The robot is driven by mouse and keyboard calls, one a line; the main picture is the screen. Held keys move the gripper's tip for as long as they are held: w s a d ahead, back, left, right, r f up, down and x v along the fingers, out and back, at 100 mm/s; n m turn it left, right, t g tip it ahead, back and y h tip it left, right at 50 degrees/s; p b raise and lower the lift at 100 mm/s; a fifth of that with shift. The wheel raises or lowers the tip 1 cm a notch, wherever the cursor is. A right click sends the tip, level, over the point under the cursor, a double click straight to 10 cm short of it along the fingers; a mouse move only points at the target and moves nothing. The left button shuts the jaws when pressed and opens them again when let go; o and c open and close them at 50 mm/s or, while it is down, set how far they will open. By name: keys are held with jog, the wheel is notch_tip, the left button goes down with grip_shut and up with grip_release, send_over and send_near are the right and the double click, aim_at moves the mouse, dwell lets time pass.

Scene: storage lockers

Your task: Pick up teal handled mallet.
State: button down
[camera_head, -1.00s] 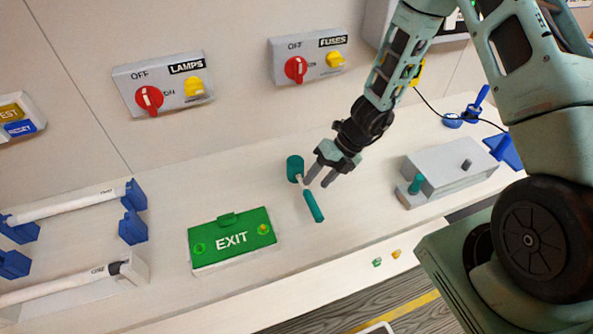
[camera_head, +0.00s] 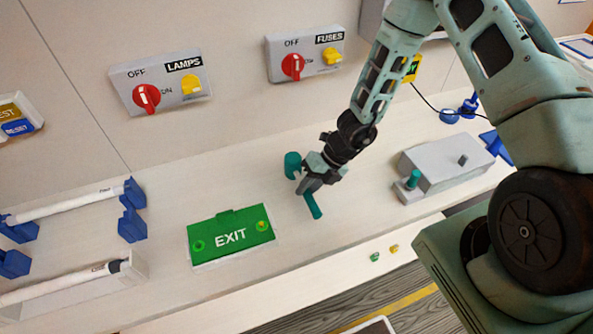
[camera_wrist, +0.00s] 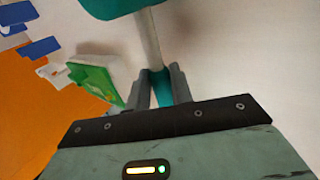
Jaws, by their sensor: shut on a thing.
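The teal handled mallet (camera_head: 313,205) is on the pale bench right of the green EXIT sign. Its teal head (camera_head: 292,165) points to the back and its teal handle to the front. My gripper (camera_head: 304,189) is at the mallet's middle, with its fingers hiding part of the shaft. In the wrist view my gripper (camera_wrist: 164,88) is shut on the mallet where the pale shaft (camera_wrist: 148,40) meets the teal handle. The teal head (camera_wrist: 112,6) fills the top edge there. I cannot tell whether the mallet touches the bench.
The EXIT sign (camera_head: 230,236) lies left of the mallet. A grey box (camera_head: 440,167) with a teal knob stands to the right. The LAMPS (camera_head: 160,84) and FUSES (camera_head: 305,54) switch panels are on the wall behind. Blue holders with white tubes (camera_head: 75,203) are at far left.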

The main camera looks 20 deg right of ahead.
jog(key=shift+r, duration=0.1)
notch_tip(320, 180, up, 10)
jog(key=c, duration=1.8)
grip_release()
grip_shut()
